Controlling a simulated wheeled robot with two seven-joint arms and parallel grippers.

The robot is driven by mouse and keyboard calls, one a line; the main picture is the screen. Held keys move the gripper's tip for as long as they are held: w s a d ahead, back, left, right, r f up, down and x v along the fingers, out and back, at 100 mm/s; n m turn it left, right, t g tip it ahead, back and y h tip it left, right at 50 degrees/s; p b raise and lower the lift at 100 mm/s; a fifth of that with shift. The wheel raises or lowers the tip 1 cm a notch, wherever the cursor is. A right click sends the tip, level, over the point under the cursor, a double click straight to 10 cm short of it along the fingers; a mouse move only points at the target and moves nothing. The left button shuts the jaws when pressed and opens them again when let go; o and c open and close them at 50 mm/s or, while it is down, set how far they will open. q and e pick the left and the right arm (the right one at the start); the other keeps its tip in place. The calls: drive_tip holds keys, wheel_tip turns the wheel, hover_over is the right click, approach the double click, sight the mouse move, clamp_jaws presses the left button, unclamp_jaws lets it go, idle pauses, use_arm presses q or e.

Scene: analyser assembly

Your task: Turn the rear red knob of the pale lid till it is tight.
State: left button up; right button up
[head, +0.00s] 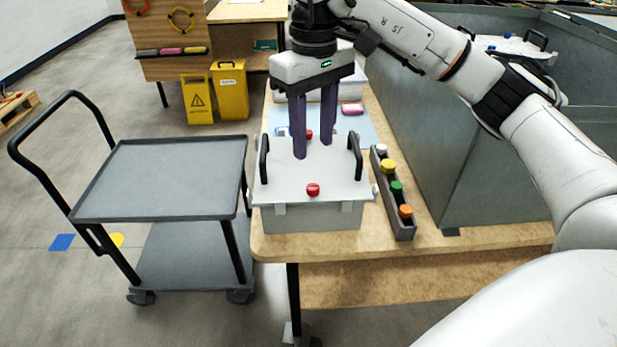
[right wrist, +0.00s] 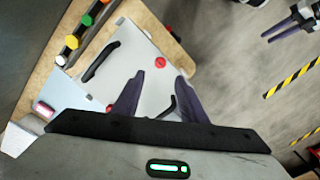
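The pale lid (head: 335,178) lies on a grey box on the wooden table, with a black handle at each side. Its rear red knob (head: 309,134) shows between the purple fingers of my right gripper (head: 314,149). The front red knob (head: 313,189) is clear of the fingers; it also shows in the right wrist view (right wrist: 160,62). My right gripper points down over the lid with its fingers apart. I cannot tell whether a finger touches the rear knob. My left gripper (right wrist: 281,23) appears at the upper right of the right wrist view, fingers apart and empty.
A narrow rack (head: 404,228) with coloured caps stands right of the box. A blue mat (head: 368,130) with a pink item (head: 352,109) lies behind it. A grey cart (head: 170,180) stands left of the table. Tall grey walls (head: 430,140) rise at the right.

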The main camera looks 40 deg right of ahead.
sight(313, 186)
wheel_tip(313, 186, down, 10)
drive_tip(key=shift+f+b, duration=0.1)
drive_tip(key=shift+b, duration=0.4)
clamp_jaws()
